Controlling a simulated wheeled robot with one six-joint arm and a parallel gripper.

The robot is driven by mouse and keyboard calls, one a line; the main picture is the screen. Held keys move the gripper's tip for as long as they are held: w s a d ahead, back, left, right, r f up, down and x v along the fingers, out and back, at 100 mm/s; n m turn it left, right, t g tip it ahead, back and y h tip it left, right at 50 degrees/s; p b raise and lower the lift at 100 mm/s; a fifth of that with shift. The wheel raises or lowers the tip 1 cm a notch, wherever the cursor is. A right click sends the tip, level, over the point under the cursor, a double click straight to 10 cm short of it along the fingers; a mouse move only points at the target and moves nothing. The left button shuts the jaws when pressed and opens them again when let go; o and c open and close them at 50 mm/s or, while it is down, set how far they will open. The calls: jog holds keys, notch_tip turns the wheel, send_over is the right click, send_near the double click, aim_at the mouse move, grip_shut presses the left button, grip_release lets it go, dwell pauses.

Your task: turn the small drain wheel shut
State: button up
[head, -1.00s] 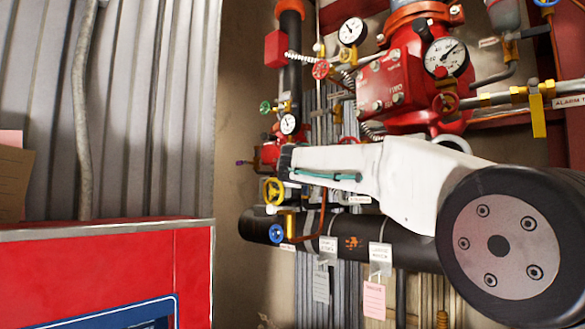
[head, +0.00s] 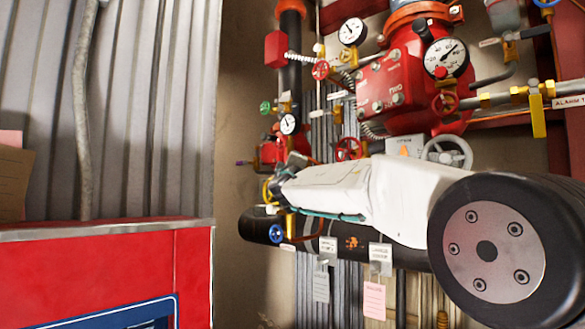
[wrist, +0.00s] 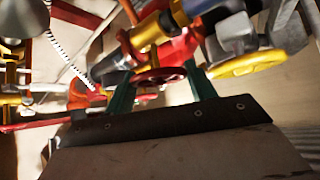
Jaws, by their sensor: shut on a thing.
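A small dark red wheel (wrist: 160,77) shows in the wrist view between the two green fingers of my gripper (wrist: 160,90). The fingers are shut on it, one on each side of its rim. The picture is blurred, so the exact contact is hard to see. In the head view my white arm covers this wheel and the fingertips. A yellow wheel (wrist: 250,62) is just right of the fingers in the wrist view. In the head view part of the yellow wheel (head: 266,191) shows past the arm's end. I cannot read which wheel is labelled as the drain.
A blue wheel (head: 276,234) sits below on the thick black pipe (head: 252,226). Another red wheel (head: 349,148) and a grey wheel (head: 447,152) are behind my arm. Gauges (head: 446,57) and a red valve body (head: 390,90) stand above. A red cabinet (head: 110,265) is at lower left.

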jog(key=shift+f, duration=0.1)
jog(key=o, duration=1)
jog(key=shift+s, duration=0.1)
jog(key=s, duration=0.5)
jog(key=s+f, duration=0.1)
jog(key=s, duration=0.5)
jog(key=s+d, duration=0.1)
jog(key=s, duration=0.4)
jog(key=shift+s+f, duration=0.25)
jog(key=shift+f, duration=0.1)
